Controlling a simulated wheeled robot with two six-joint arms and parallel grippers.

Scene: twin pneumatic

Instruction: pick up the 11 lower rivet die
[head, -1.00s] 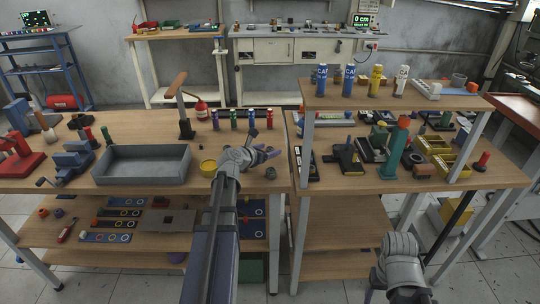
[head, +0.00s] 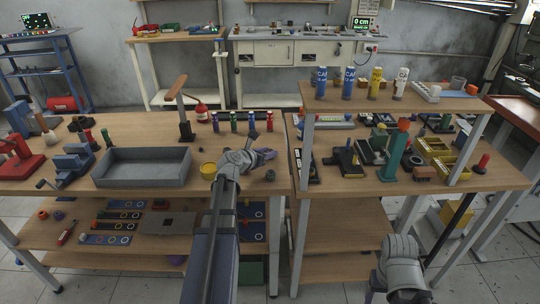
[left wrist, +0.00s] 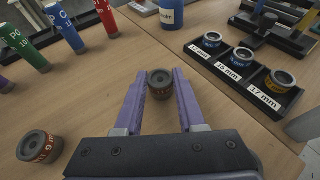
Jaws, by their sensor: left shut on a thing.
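My left gripper (head: 268,154) is over the front right of the left-hand bench. In the left wrist view its purple fingers (left wrist: 160,88) are shut on a small dark grey ring-shaped die (left wrist: 160,82), held near the fingertips. The die has a hole in its top and faint orange marking on its side; I cannot read the number. Another die with an orange band reading 9 mm (left wrist: 40,147) lies apart on the wood at the left. A small dark round piece (head: 270,175) shows on the bench beside the gripper in the head view.
Coloured bottles (left wrist: 66,28) stand at the wrist view's upper left.

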